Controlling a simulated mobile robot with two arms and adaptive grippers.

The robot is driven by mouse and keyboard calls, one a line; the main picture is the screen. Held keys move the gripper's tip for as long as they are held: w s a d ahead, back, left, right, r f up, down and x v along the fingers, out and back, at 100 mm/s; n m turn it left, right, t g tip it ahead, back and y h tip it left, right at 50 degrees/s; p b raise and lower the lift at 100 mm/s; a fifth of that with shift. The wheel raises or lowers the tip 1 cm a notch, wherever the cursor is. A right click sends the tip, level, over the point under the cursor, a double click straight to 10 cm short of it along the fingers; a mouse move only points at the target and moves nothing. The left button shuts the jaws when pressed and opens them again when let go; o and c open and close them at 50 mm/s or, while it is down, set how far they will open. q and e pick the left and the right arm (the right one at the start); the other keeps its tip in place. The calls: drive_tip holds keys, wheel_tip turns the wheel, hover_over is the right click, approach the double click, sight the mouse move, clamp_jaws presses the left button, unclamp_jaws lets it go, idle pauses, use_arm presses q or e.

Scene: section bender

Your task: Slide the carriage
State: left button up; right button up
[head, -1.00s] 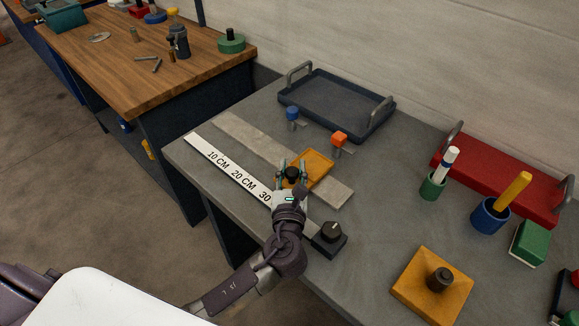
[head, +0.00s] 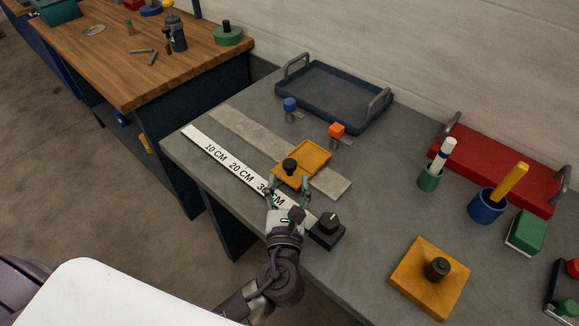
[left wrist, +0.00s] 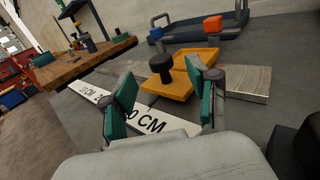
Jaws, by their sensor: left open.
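The yellow carriage (head: 310,157) sits across the grey metal rail (head: 242,131), near the rail's right end, with a black knob (head: 290,165) on its near part. The white ruler strip (head: 215,155) with centimetre marks lies along the near side of the rail. My left gripper (head: 288,188) is open and empty over the ruler, just short of the knob. In the left wrist view the knob (left wrist: 161,66) stands beyond and between the green fingertips (left wrist: 160,90), apart from them. My right gripper is not in view.
A black block with a dial (head: 327,230) stands right of my left gripper. Blue (head: 290,104) and orange (head: 336,130) capped posts stand behind the rail. A dark tray (head: 335,95), a red tray (head: 500,168) and a yellow block with a knob (head: 430,278) are farther around.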

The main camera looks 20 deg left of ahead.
use_arm(q)
drive_tip(key=v, duration=0.5)
drive_tip(key=shift+s, duration=0.15)
idle(0.3)
